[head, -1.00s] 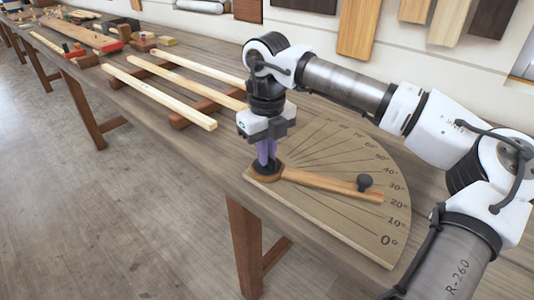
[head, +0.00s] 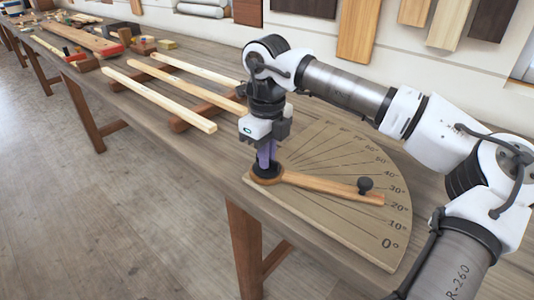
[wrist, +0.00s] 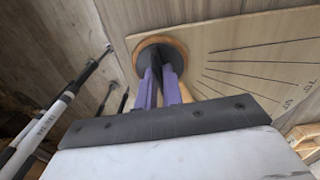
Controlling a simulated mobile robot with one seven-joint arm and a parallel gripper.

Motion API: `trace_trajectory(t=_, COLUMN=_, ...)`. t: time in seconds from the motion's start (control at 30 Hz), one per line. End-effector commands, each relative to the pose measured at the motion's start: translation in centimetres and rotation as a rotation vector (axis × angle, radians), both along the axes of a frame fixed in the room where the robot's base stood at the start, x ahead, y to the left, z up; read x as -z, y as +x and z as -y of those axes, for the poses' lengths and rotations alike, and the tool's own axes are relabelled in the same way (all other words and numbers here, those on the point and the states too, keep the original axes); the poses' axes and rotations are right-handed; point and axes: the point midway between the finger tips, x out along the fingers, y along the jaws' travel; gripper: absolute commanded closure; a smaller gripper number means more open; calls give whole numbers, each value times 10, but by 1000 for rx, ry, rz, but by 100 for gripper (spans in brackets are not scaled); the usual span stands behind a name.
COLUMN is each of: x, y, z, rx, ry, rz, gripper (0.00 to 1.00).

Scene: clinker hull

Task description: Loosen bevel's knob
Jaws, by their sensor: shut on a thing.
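The bevel is a wooden arm (head: 325,185) lying across a fan-shaped board (head: 340,232) marked in degrees. Its round pivot end, with a dark knob (head: 266,172), is at the board's left corner; the knob also shows in the wrist view (wrist: 152,60).
The board lies on a long wooden bench (head: 225,165), its corner near the front edge. Pale strips (head: 165,98) rest on brown crosspieces to the left. Boards (head: 362,28) hang on the wall behind. The floor in front is clear.

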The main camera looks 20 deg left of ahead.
Motion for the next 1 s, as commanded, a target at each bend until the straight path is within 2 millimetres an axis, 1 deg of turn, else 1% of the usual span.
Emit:
trace_trajectory(t=0.03, x=-1, y=0, z=0, rx=1, ry=2, rz=2, gripper=100)
trace_trajectory(t=0.07, x=-1, y=0, z=0, rx=1, ry=2, rz=2, gripper=88)
trace_trajectory(t=0.2, x=-1, y=0, z=0, rx=1, ry=2, rz=2, gripper=70)
trace_trajectory(t=0.47, x=-1, y=0, z=0, rx=1, ry=1, rz=1, gripper=70)
trace_trajectory(t=0.57, x=-5, y=0, z=0, rx=2, ry=1, rz=1, gripper=70)
trace_trajectory(t=0.67, x=-17, y=1, z=0, rx=3, ry=0, rz=2, gripper=70)
trace_trajectory(t=0.77, x=-37, y=1, z=-1, rx=3, ry=1, rz=3, gripper=70)
trace_trajectory(t=1.0, x=-93, y=1, z=-1, rx=3, ry=2, rz=4, gripper=70)
